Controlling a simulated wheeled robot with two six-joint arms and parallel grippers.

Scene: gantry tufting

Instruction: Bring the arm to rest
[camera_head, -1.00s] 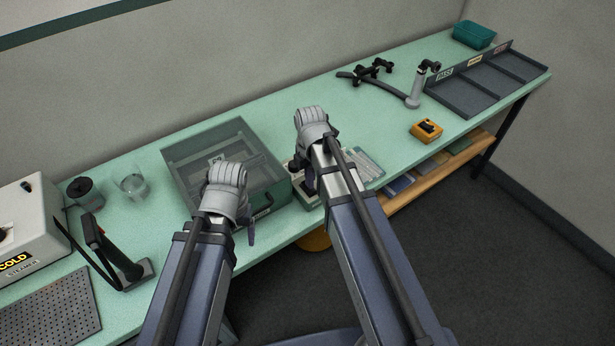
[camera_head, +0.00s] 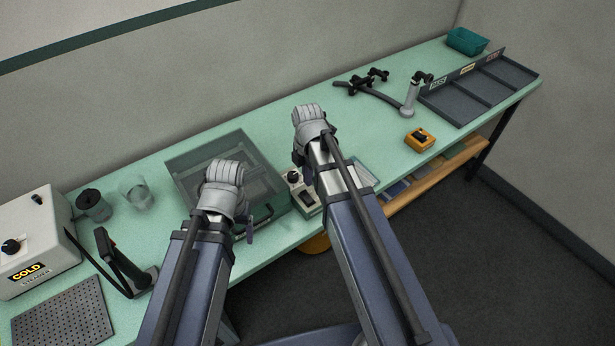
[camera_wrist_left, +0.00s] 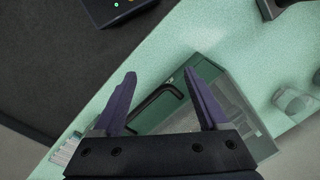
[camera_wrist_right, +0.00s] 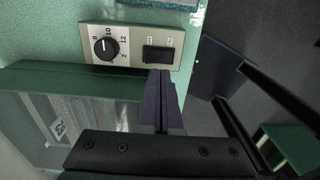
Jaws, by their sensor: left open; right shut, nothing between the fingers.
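My left gripper (camera_head: 249,229) is at the front of the grey-green clear-topped box (camera_head: 185,181), mostly hidden behind its own wrist in the head view. In the left wrist view its two purple fingers (camera_wrist_left: 162,88) are apart with nothing between them; the box and its dark handle (camera_wrist_left: 155,100) lie beyond. My right gripper (camera_head: 299,158) is near the control box (camera_head: 307,200), partly hidden by its arm. In the right wrist view its fingers (camera_wrist_right: 161,88) are together and empty, by the control box's dial and black switch (camera_wrist_right: 158,54). Whether they touch anything is unclear.
A green table (camera_head: 255,130) runs diagonally. At left are a COLD steamer (camera_head: 38,245), a black cup, a clear glass and a perforated plate (camera_head: 65,318). At right are an orange box (camera_head: 419,140), a black curved fixture and a divided tray (camera_head: 490,95). Dark floor lies in front.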

